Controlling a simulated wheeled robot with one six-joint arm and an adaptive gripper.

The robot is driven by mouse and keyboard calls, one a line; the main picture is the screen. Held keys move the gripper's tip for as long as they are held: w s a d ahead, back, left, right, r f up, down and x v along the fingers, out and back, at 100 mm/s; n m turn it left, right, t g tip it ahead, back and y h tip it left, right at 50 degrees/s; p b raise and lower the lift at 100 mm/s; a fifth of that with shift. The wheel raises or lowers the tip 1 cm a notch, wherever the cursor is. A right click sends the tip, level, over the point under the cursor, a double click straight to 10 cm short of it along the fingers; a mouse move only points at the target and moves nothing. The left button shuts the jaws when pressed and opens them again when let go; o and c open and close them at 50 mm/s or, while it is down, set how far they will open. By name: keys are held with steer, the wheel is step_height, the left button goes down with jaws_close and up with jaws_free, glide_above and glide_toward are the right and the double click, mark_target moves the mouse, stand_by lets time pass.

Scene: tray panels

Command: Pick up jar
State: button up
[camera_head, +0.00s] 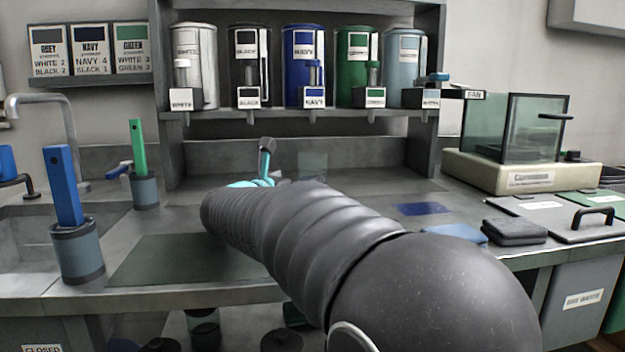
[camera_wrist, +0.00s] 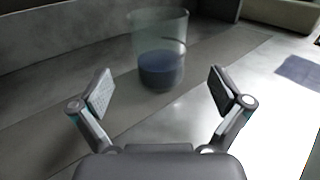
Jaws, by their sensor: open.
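The jar (camera_wrist: 160,68) is a clear glass with dark blue content in its lower part, standing upright on the grey counter in the wrist view. It lies ahead of my gripper (camera_wrist: 161,92), whose two fingers are spread apart with nothing between them. The jar is centred between the fingers but beyond their tips, not touching them. In the camera_head view, the jar's faint clear upper part (camera_head: 313,163) shows behind my arm, which hides the rest of it. Only a teal and dark part of my gripper (camera_head: 264,170) shows there.
A shelf (camera_head: 300,115) with several colour dispensers stands behind. A blue-handled tool in a cup (camera_head: 78,255) and a green-handled one (camera_head: 145,190) stand left by the sink. A glass-walled box (camera_head: 510,130), dark pads (camera_head: 514,232) and a blue patch (camera_head: 422,209) are right.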

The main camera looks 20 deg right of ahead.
mark_target(313, 171)
steer(key=shift+p+x, duration=0.6)
steer(key=shift+x, duration=3.1)
steer(key=shift+f, duration=0.15)
steer(key=c, duration=1.6)
steer(key=shift+c, duration=0.5)
